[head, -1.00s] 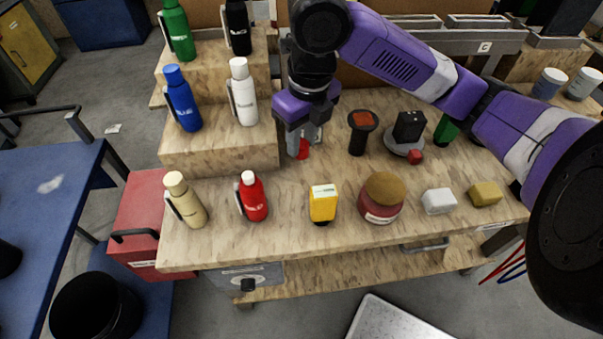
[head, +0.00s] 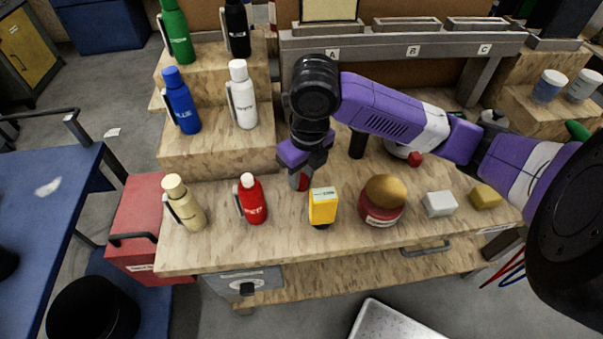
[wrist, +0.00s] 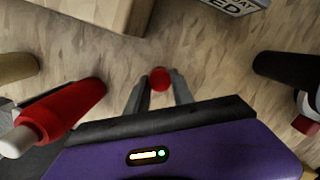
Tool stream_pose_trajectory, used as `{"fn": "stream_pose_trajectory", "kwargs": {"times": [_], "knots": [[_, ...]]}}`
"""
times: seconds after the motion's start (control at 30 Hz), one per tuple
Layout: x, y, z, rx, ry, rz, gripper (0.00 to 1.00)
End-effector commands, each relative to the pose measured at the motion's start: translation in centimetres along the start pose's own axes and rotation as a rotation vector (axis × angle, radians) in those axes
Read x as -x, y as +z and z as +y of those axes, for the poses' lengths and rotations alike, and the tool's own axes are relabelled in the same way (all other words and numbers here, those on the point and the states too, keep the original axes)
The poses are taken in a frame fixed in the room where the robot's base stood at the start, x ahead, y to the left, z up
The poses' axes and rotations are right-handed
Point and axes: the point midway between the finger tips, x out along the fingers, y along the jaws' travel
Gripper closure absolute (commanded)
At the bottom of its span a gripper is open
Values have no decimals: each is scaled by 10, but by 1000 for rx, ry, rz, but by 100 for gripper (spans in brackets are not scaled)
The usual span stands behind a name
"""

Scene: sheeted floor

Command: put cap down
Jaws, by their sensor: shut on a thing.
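My gripper (head: 299,182) points down over the wooden bench, right of the stepped block and behind the row of front items. In the wrist view my gripper (wrist: 158,84) is shut on a small round red cap (wrist: 159,79), held between the fingertips. A bit of the red cap (head: 303,184) shows beside the fingers in the head view. The fingers hide most of it there, and I cannot tell whether it touches the bench top (head: 285,243).
A red bottle (head: 252,200) and a yellow item (head: 322,206) stand close in front of my gripper. The stepped block (head: 220,153) with bottles is to the left. A red jar (head: 381,203) and two small blocks are to the right. Bare bench lies around the cap.

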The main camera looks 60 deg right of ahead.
Motion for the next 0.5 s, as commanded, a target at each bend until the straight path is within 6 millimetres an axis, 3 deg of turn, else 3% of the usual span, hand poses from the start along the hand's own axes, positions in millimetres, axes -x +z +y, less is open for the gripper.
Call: {"fn": "stream_pose_trajectory", "kwargs": {"times": [0.17, 0.2, 0.3, 0.5], "knots": [[-4, 0, 0, 1, 0, 0, 100], [-3, 0, 0, 1, 0, 0, 68], [-2, 0, 0, 1, 0, 0, 50], [-2, 0, 0, 0, 0, 1, 50]]}}
